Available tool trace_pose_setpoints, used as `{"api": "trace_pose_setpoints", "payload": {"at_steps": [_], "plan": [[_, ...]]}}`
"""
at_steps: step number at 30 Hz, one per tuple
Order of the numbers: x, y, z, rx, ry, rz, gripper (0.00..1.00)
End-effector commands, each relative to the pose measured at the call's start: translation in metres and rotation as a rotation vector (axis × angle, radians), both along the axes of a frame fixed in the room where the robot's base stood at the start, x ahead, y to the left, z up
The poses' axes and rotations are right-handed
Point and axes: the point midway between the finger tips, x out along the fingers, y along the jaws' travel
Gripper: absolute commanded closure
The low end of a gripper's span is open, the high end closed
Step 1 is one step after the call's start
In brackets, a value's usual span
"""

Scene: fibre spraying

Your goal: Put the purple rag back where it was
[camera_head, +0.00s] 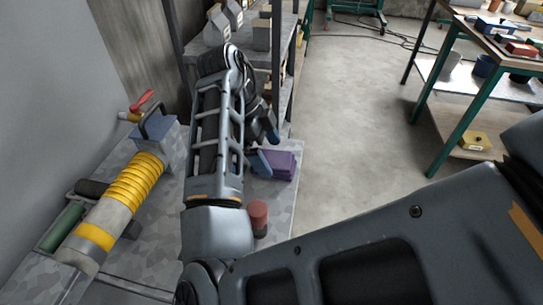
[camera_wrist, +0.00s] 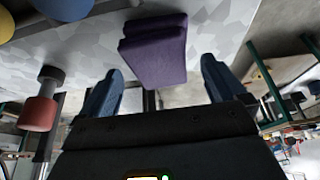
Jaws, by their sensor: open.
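The purple rag (camera_head: 277,164) is a folded block lying on the grey mottled bench top (camera_head: 276,212), near its right edge. My gripper (camera_head: 263,150) is just left of the rag in the head view, partly hidden by my own arm. In the wrist view the rag (camera_wrist: 155,50) is ahead of the two blue fingertips (camera_wrist: 160,72), between their lines. The fingers are apart and nothing is held between them. Whether a fingertip touches the rag cannot be told.
A red-topped cylinder (camera_head: 258,214) stands on the bench near my arm. A yellow-banded cylinder (camera_head: 130,190) lies at the left. A shelf with grey house-shaped boxes (camera_head: 217,24) stands behind. Open floor (camera_head: 345,110) lies to the right, before a green-legged table (camera_head: 450,118).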

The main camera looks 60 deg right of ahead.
Motion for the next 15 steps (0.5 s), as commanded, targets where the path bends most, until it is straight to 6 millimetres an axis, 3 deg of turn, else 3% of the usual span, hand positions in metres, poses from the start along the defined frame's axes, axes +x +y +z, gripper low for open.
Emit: {"api": "trace_pose_setpoints", "payload": {"at_steps": [9,15], "plan": [[0.024,0.009,0.059,0.002,-0.005,-0.002,0.03],[0.032,0.011,0.081,0.001,-0.002,-0.002,0.03]]}}
